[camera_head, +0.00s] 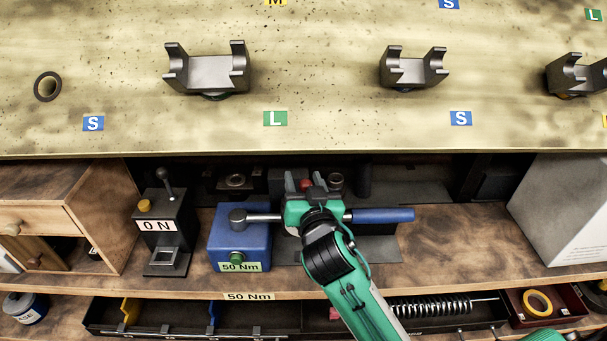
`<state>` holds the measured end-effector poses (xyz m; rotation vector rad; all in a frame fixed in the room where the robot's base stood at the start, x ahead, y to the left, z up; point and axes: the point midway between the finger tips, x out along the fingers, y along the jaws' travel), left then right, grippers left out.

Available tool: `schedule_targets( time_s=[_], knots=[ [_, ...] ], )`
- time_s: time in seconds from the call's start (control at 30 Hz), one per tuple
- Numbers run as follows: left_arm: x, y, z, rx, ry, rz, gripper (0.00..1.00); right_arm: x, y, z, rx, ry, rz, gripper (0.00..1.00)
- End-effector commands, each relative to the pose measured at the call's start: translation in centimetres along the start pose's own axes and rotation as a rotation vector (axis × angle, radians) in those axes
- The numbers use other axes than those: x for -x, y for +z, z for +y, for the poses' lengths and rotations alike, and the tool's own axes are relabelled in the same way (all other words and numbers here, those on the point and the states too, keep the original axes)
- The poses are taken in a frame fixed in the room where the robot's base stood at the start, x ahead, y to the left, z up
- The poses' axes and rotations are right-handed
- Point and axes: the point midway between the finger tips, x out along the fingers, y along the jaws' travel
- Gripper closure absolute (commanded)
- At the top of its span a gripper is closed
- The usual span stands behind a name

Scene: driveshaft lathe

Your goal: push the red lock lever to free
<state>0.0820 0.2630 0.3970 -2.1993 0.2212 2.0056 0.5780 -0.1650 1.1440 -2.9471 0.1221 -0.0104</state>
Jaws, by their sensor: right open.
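My right gripper (305,181) reaches over the lower wooden bench from below. Its two fingers are apart and point toward the dark machine parts under the panel. The gripper and arm hide much of the fixture. My left gripper is not in view.
A torque wrench with a blue handle (382,215) runs behind my gripper from a blue block (237,244) marked 50 Nm. The brass-coloured panel (320,125) overhangs the back. A grey box (567,212) stands right.

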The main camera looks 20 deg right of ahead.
Motion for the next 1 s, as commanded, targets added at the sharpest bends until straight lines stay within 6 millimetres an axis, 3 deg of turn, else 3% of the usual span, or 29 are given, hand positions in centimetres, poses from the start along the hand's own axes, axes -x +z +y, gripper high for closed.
schedule_targets(
  time_s=[0.37,0.4,0.6,0.63,0.87,1.0],
  knots=[
    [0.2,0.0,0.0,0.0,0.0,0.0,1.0,-0.8,0.0,0.0,0.0,0.0,0.0,0.52],
    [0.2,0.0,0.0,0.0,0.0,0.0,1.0,-0.8,0.0,0.0,0.0,0.0,0.0,0.54],
    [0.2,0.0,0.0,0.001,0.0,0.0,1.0,-0.8,0.0,0.0,0.0,0.0,0.0,0.93],
    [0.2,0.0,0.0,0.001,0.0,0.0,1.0,-0.8,0.0,0.0,0.0,0.0,0.0,0.96],
    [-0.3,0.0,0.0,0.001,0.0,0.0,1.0,-0.7,0.2,0.0,0.0,-0.003,0.011,0.96],
    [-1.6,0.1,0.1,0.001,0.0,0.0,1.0,-0.6,0.5,0.1,0.006,-0.008,0.04,0.96]
  ],
)
